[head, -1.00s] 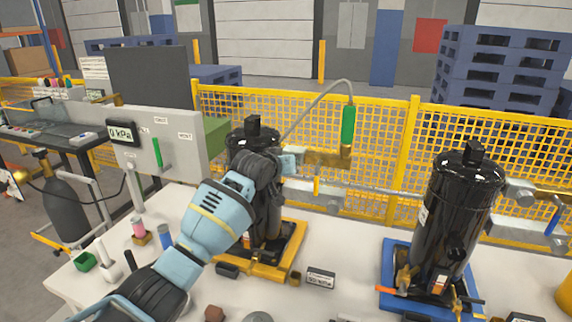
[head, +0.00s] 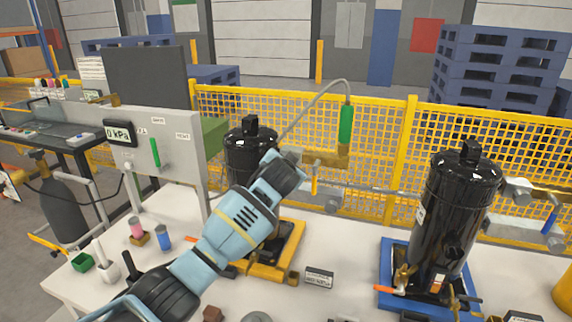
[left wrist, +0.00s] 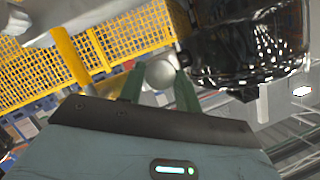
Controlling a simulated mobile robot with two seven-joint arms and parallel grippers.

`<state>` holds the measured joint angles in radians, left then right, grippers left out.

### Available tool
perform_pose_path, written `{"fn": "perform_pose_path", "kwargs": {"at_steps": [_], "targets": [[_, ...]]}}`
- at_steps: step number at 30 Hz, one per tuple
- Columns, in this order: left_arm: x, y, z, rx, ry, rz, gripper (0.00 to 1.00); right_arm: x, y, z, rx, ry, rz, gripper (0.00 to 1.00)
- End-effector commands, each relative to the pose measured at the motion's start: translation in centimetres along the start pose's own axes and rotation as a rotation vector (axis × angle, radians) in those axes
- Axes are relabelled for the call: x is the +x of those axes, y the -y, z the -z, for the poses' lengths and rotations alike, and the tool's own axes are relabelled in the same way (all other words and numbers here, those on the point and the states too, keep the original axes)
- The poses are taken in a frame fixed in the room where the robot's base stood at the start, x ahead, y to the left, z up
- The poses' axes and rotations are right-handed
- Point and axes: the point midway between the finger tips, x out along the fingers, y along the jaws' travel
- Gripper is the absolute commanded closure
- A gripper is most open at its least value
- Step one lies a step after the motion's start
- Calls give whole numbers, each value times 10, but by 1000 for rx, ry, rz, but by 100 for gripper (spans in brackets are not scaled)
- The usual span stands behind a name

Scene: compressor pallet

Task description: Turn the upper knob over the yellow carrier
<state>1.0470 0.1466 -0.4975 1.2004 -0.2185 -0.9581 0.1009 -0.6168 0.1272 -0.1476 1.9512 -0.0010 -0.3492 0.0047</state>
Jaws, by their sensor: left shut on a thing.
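The yellow carrier (head: 290,252) stands on the white table under a black compressor (head: 243,150), which my left arm partly covers. My left gripper (head: 297,160) is beside the compressor's upper right side, at the pipe fittings. In the left wrist view, a round grey knob (left wrist: 160,74) sits between the green fingers of my left gripper (left wrist: 159,80), which is shut on it. The compressor's dark body (left wrist: 250,45) is at the upper right there. In the head view the gripper hides the knob. My right gripper is in neither view.
A second black compressor (head: 455,220) stands on a blue carrier (head: 395,258) at right. A green-handled hose (head: 346,125) hangs above the fittings. A gauge panel (head: 180,150) is at left. A yellow mesh fence (head: 380,110) runs behind the table (head: 340,250).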

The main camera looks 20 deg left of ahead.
Motion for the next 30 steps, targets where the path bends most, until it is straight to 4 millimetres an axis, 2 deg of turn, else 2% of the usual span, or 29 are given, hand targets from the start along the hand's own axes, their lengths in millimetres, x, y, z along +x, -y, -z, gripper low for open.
{"fn": "perform_pose_path", "kwargs": {"at_steps": [9, 22, 23, 27, 30], "targets": [[0, -1, -2, 73, 3, 29, 89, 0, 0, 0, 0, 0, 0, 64], [0, -1, -1, 80, 2, 32, 89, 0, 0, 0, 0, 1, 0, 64], [0, -1, -1, 80, 2, 32, 63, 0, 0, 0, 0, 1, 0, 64], [0, -1, -1, 79, 2, 31, 45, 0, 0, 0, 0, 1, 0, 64], [0, -1, -1, 78, 1, 31, 45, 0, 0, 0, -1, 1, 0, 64]]}}
